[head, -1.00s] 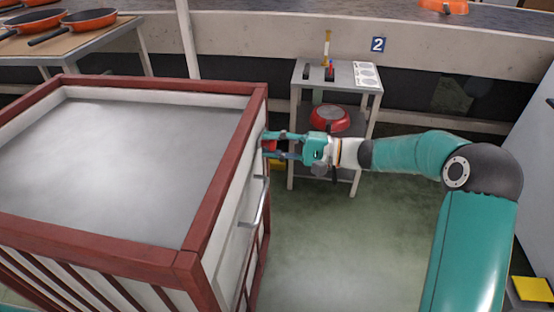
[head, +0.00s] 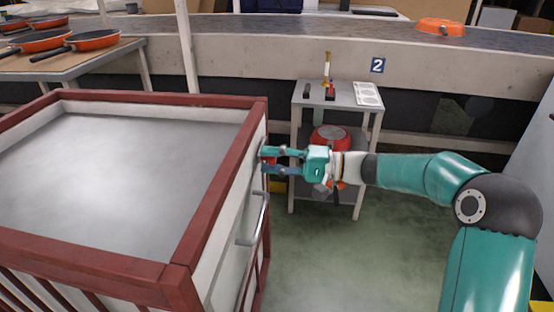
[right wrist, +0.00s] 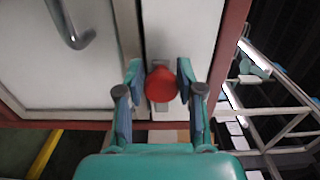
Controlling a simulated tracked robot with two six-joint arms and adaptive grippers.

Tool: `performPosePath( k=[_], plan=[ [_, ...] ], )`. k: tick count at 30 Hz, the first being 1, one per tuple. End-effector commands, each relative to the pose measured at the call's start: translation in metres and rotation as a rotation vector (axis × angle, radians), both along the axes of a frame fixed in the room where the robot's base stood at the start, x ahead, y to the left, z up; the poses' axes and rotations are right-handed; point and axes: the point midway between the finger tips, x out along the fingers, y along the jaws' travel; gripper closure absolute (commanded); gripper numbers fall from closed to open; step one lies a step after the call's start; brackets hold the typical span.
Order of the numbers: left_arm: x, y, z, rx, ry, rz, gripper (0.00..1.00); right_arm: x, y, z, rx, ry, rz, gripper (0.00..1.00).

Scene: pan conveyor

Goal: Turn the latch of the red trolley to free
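The red trolley (head: 222,196) stands at the left in the head view, with a dark red frame and whitish side panels. Its latch has a round red knob (right wrist: 161,85) on a small grey plate, seen in the right wrist view. The fingers partly hide the knob there. My left gripper is out of view.
A grey bar handle (head: 254,220) sticks out of the trolley's side, nearer than the latch. A small grey table (head: 342,98) with a red pan (head: 330,137) on its lower shelf stands behind my right gripper. Green floor right of the trolley is clear.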

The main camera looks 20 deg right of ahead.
Motion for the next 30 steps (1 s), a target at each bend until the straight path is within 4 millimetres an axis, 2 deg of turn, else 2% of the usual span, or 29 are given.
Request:
performPosePath(
  k=[1, 3, 4, 16, 20, 30],
  plan=[
    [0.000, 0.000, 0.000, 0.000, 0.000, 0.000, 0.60, -0.001, 0.003, -0.003, 0.000, 0.007, 0.007, 0.55],
    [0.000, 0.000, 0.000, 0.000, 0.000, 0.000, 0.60, -0.001, 0.002, -0.003, 0.000, 0.006, 0.004, 0.43],
    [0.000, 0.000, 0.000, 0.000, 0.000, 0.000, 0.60, 0.000, 0.001, -0.003, 0.000, 0.005, 0.003, 0.42],
    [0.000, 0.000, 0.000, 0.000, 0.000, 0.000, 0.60, -0.002, -0.007, -0.001, -0.001, 0.002, -0.008, 0.42],
    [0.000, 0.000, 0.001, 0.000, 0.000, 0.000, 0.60, -0.011, -0.021, -0.001, -0.001, 0.003, -0.010, 0.42],
    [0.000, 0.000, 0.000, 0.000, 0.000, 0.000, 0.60, -0.048, -0.078, -0.002, -0.002, 0.005, -0.010, 0.42]
  ],
)
